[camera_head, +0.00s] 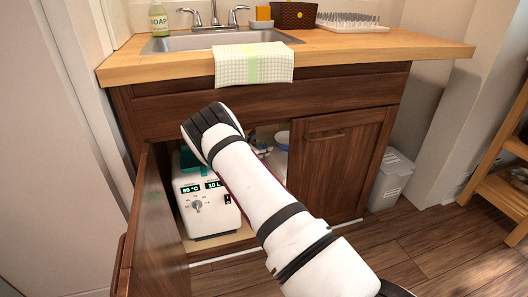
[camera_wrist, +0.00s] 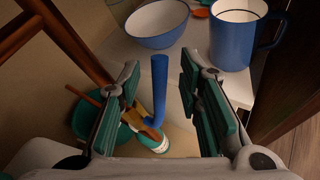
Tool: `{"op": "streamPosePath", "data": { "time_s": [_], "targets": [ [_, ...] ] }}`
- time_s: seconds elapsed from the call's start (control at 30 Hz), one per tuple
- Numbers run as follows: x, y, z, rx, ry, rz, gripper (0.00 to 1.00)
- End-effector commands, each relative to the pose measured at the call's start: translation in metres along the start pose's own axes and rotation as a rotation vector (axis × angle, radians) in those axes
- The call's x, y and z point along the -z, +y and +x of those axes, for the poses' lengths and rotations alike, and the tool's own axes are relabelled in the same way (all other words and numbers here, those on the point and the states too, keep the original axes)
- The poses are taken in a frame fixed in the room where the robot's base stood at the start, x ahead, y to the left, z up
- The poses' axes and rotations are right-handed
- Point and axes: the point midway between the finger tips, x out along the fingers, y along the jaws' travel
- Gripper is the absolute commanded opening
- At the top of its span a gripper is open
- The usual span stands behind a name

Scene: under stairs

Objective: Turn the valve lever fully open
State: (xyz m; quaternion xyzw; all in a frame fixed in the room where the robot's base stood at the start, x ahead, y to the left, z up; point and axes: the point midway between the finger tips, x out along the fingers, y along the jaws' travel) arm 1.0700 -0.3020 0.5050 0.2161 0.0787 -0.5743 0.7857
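A blue bent bar, which looks like the valve lever (camera_wrist: 159,85), stands near the middle of the wrist view, between the fingers of my gripper (camera_wrist: 163,108). The fingers are open, with teal pads on both sides of the bar and visible gaps. I cannot tell how deep the bar lies between them. Its lower end bends towards a white and teal round part, and its mounting is partly hidden. In the head view my arm reaches towards the open cabinet under the sink and hides the lever and fingers.
A blue bowl (camera_wrist: 157,22) and a blue mug (camera_wrist: 240,38) stand on a white surface beyond the fingers. A teal container (camera_wrist: 92,122) is at lower left. A white box with displays (camera_head: 205,203) stands in the cabinet beside the open door (camera_head: 158,230).

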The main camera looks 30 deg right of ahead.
Motion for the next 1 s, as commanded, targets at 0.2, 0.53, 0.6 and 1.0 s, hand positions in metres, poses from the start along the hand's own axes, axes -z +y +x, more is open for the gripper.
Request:
{"op": "streamPosePath", "data": {
  "time_s": [0.2, 0.53, 0.6, 1.0],
  "targets": [
    [0.0000, -0.0004, 0.0141, 0.000, 0.000, 0.000, 0.33],
    [-0.0006, -0.0001, 0.0142, 0.000, -0.001, 0.000, 0.12],
    [-0.0006, -0.0001, 0.0141, 0.000, -0.001, 0.000, 0.00],
    [0.0032, 0.0030, 0.0098, -0.003, -0.068, -0.047, 0.00]
  ]
}}
